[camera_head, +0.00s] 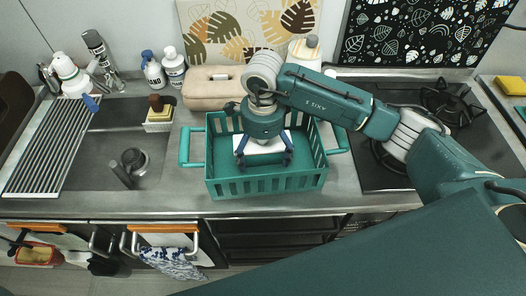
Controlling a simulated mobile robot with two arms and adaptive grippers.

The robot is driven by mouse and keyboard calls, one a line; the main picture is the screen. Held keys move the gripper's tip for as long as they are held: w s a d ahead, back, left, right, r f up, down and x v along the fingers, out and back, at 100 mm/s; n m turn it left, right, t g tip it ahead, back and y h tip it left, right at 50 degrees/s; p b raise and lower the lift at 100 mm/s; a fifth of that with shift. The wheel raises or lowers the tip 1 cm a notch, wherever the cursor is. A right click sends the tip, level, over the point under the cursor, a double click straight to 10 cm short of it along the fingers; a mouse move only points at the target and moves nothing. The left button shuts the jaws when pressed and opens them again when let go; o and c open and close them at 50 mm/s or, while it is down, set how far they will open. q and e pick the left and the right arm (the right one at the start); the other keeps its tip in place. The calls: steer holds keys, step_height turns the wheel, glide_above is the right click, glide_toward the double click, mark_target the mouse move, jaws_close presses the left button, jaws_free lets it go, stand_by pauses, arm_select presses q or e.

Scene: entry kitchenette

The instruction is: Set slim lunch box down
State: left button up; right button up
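A white, flat box, which looks like the slim lunch box (264,146), is inside the teal slatted basket (268,187) on the counter. My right gripper (264,160) reaches down into the basket from above, with its two dark fingers spread to the left and right ends of the white box. The gripper body hides much of the box. I cannot tell whether the fingers press on it or whether it rests on the basket floor. My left gripper is not in view.
A pinkish box (205,96) stands behind the basket. The sink (95,150) is left, with bottles (163,68) behind. The black stove (400,88) is right, under my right arm. A yellow sponge (510,85) lies far right. The counter strip before the basket is clear.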

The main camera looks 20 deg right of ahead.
steer(key=shift+r, duration=0.1)
step_height(320, 180, up, 11)
steer(key=b, duration=0.3)
steer(key=shift+w, duration=0.1)
steer(key=shift+r, duration=0.5)
